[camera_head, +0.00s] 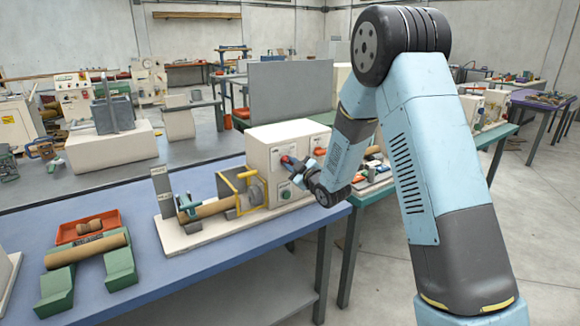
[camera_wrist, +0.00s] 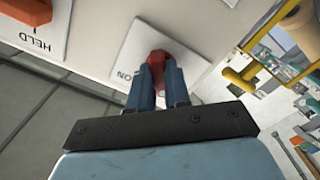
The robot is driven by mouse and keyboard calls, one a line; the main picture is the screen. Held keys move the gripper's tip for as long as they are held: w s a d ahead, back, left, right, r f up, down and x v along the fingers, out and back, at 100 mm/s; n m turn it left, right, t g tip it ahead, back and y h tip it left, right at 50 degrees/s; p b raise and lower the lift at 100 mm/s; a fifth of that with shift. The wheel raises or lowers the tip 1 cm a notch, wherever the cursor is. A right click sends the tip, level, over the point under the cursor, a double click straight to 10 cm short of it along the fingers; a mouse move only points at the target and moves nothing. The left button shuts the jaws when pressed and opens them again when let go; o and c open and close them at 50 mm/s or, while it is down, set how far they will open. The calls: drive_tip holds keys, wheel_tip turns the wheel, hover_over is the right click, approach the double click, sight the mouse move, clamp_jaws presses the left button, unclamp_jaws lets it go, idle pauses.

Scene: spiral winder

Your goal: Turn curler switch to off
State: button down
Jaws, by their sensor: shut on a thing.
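The curler switch is a red knob (camera_wrist: 158,62) on a white plate (camera_wrist: 135,42) marked "ON" in the wrist view. The plate is on the front face of a cream machine box (camera_head: 262,146). My gripper (camera_wrist: 160,85) is shut on the red knob, with one dark finger on each side of it. In the head view my gripper (camera_head: 290,165) reaches the front of the box from the right, and red shows at its tip. The fingers hide part of the knob, and its exact setting is hard to tell.
An orange switch (camera_wrist: 28,10) on a plate marked "HELD" is at the left in the wrist view. A yellow frame (camera_head: 240,185) and cardboard tube (camera_head: 210,209) sit left of the box on the blue table (camera_head: 180,275). Green cradles (camera_head: 57,292) stand further left.

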drive_tip(key=shift+s+a+f, duration=0.15)
drive_tip(key=shift+f, duration=0.05)
drive_tip(key=c, duration=1.4)
unclamp_jaws()
drive_tip(key=o, duration=0.3)
drive_tip(key=shift+r, duration=0.1)
drive_tip(key=v, duration=1.3)
drive_tip(key=shift+s+d, duration=0.25)
drive_tip(key=shift+d, duration=0.1)
